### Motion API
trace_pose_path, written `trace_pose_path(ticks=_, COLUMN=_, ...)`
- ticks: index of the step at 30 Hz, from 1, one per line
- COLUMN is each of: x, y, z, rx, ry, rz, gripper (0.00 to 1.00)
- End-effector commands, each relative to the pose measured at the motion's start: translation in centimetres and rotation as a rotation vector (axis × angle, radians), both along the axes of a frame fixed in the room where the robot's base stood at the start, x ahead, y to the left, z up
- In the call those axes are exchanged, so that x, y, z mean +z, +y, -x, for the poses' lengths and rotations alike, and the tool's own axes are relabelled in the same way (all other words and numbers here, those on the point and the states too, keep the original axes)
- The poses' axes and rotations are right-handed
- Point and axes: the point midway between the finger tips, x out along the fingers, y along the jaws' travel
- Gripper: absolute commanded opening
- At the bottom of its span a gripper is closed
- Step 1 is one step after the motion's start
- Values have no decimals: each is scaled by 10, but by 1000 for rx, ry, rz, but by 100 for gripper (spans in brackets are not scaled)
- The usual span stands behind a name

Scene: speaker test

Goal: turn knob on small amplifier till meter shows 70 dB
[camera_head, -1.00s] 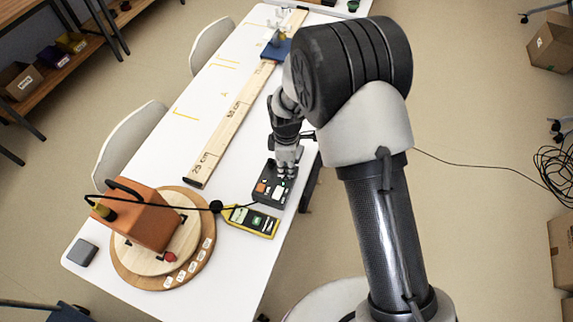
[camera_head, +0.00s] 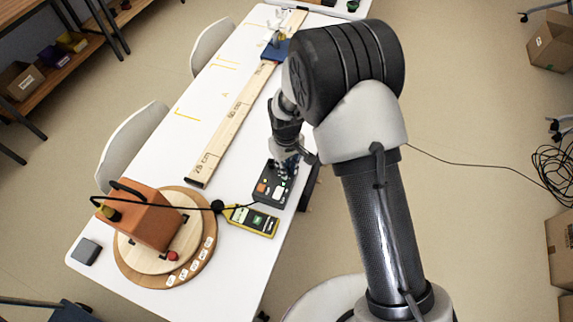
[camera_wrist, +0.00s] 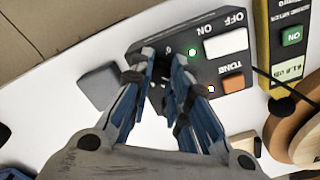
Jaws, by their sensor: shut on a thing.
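The small amplifier (camera_head: 270,190) is a dark box near the table's right edge. In the wrist view its panel (camera_wrist: 215,70) shows a white ON/OFF switch, an orange TONE button and small lit lamps. My gripper (camera_head: 287,166) is over its far end. In the wrist view my gripper (camera_wrist: 163,75) is shut at the knob, which is mostly hidden between the fingertips. The yellow sound meter (camera_head: 252,221) lies beside the amplifier; it also shows in the wrist view (camera_wrist: 262,40). Its lit green display is too small and blurred to read surely.
An orange speaker (camera_head: 150,217) stands on a round wooden turntable (camera_head: 200,255) at left, with a microphone (camera_head: 217,206) near it. A long wooden ruler board (camera_head: 232,125) runs up the table. A dark cable passes near the amplifier. A grey block (camera_head: 85,251) sits at the left corner.

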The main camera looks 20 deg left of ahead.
Motion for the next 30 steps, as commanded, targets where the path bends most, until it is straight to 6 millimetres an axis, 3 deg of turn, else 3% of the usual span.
trace_pose_path(ticks=18, x=1, y=0, z=-1, rx=-575, ry=-1, rz=-1, gripper=0)
trace_pose_path(ticks=30, x=1, y=0, z=-1, rx=-829, ry=-2, rz=-2, gripper=0)
